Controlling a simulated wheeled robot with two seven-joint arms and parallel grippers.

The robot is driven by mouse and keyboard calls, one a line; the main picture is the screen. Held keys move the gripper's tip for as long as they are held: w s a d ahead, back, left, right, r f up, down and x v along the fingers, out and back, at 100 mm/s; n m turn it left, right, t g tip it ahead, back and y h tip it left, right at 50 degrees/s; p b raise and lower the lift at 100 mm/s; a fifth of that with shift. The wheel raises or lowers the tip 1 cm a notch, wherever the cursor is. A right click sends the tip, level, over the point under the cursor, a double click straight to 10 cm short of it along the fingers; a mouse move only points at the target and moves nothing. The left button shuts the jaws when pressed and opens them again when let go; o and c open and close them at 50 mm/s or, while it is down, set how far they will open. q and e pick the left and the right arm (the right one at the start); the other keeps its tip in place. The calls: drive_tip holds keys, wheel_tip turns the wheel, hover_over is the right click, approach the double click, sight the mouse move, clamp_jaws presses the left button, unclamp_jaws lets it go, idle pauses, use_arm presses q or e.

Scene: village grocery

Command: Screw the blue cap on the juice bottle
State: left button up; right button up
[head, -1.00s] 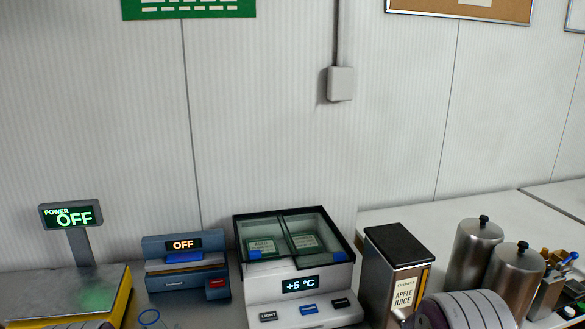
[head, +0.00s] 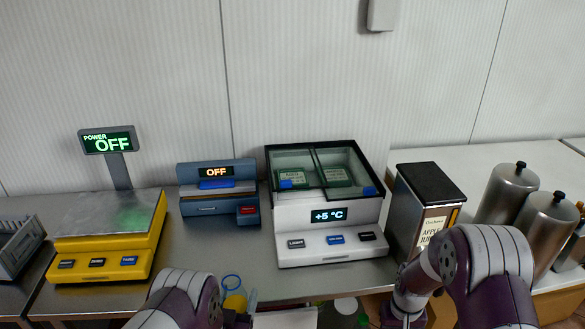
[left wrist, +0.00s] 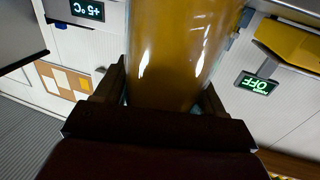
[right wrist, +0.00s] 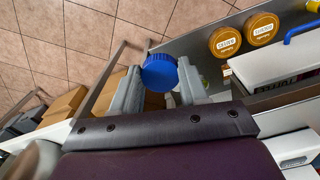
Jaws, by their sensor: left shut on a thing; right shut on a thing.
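The juice bottle (left wrist: 175,45), clear with amber juice, is between the fingers of my left gripper (left wrist: 162,92), which is shut on it. In the head view the bottle's blue-ringed top (head: 232,283) shows beside my left arm, in front of the counter; it looks uncapped. The blue cap (right wrist: 160,72), round and ribbed, is held at the fingertips of my right gripper (right wrist: 160,82), which is shut on it. The cap is apart from the bottle and is hidden in the head view. My right arm is low at the right there, its fingers not clearly visible.
A yellow scale (head: 105,235), a blue-grey device (head: 218,195), a white cooler box (head: 325,215) and an apple juice dispenser (head: 425,200) stand along the counter. Steel canisters (head: 508,192) are at the right. Two yellow lids (right wrist: 243,35) show in the right wrist view.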

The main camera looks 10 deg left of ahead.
use_arm(q)
drive_tip(key=s+d+f+m+g+h, duration=0.2)
drive_tip(key=d+m+h, duration=0.2)
drive_tip(key=d, duration=0.3)
drive_tip(key=s+d+f+m+g+h, duration=0.2)
drive_tip(key=s+d+m+h, duration=0.1)
drive_tip(key=d+h, duration=0.4)
drive_tip(key=shift+s+d+f+m+h, duration=0.25)
drive_tip(key=shift+d+m+h, duration=0.1)
drive_tip(key=shift+m, duration=0.15)
